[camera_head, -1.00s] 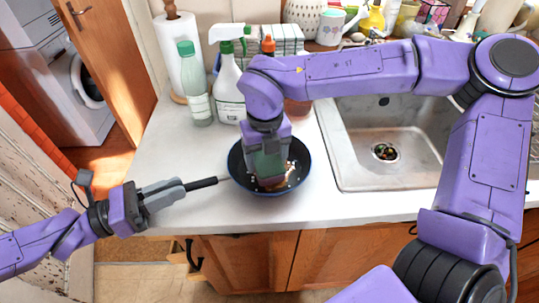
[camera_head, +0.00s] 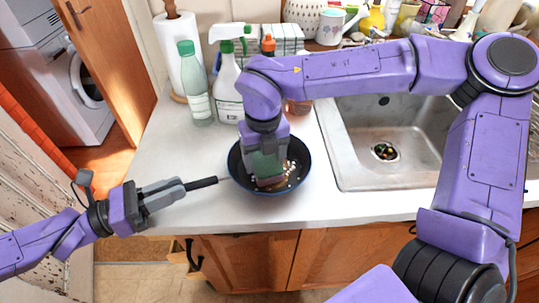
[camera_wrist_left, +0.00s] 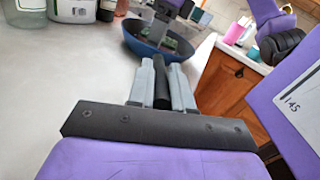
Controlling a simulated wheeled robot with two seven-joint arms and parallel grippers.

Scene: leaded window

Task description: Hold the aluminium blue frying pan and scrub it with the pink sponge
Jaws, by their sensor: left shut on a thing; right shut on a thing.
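The blue frying pan (camera_head: 300,180) sits on the counter in the head view, its black handle (camera_head: 203,183) pointing left. Its dark inside shows pale and brown bits. My left gripper (camera_head: 180,187) is shut on the handle; the left wrist view shows the handle (camera_wrist_left: 161,80) between the two grey fingers, with the pan's blue side (camera_wrist_left: 150,48) beyond. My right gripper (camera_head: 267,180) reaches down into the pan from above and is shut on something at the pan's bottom. The sponge is mostly hidden by the right gripper, and I cannot make out its pink colour.
A sink (camera_head: 385,165) lies right of the pan. The counter (camera_head: 175,150) left of the pan is clear.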

